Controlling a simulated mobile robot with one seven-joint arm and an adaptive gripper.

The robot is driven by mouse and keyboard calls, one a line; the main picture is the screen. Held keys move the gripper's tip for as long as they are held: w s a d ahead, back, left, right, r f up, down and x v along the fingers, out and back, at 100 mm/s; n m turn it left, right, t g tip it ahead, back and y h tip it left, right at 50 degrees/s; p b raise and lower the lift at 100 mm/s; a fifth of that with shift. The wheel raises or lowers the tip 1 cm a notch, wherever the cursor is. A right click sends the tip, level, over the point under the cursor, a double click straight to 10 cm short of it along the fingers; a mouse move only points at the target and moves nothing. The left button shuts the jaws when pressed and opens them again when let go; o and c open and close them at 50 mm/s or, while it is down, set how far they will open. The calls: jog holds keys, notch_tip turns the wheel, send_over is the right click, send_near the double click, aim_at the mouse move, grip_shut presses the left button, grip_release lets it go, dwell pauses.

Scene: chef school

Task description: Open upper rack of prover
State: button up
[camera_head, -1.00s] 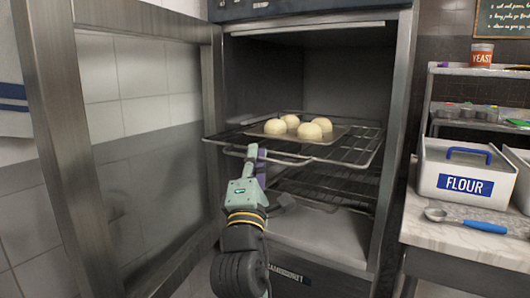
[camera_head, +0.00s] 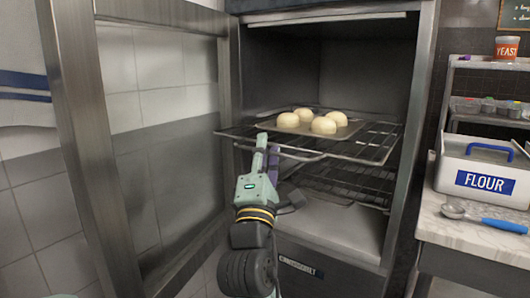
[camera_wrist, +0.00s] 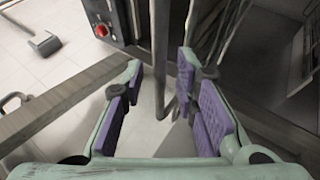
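The prover (camera_head: 418,120) stands with its glass door (camera_head: 170,150) swung open to the left. Its upper rack (camera_head: 372,148) sticks out past the front opening. A tray (camera_head: 345,131) with several pale dough balls (camera_head: 324,125) lies on it. My gripper (camera_head: 267,148) is at the rack's front edge, left of its middle, with its fingers pointing up. In the wrist view my gripper (camera_wrist: 162,100) is open, its purple pads apart. A metal bar (camera_wrist: 161,60) shows between the fingers, and I cannot tell if they touch it.
A lower rack (camera_head: 350,182) sits inside the prover. On the right, a counter (camera_head: 440,222) holds a flour bin (camera_head: 487,182) and a scoop (camera_head: 490,222), with a yeast tub (camera_head: 507,48) on a shelf above. The door frame stands close to my arm's left.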

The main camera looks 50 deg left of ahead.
jog(key=v, duration=0.7)
jog(key=shift+s+d, duration=0.15)
jog(key=shift+d, duration=0.05)
jog(key=shift+f, duration=0.15)
dwell(0.4)
